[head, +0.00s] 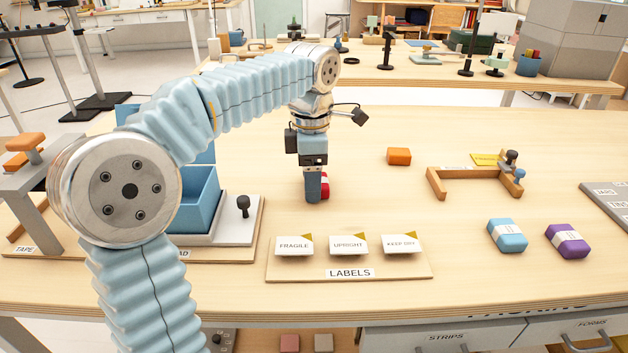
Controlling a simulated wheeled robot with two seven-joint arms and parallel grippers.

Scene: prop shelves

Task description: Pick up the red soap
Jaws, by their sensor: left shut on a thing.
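The red soap (325,186) is on or just above the wooden table, behind the labels board. It is a small red block with a pale band, and its left side is hidden by my left gripper (314,190). My left gripper points straight down and is shut on the red soap. I cannot tell whether the soap is still touching the table. My right gripper is not in view.
A labels board (350,285) with cards lies in front of the gripper. An orange block (399,156), a wooden frame (452,194), a blue soap (507,235) and a purple soap (567,240) are to the right. A blue bin (200,195) stands left.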

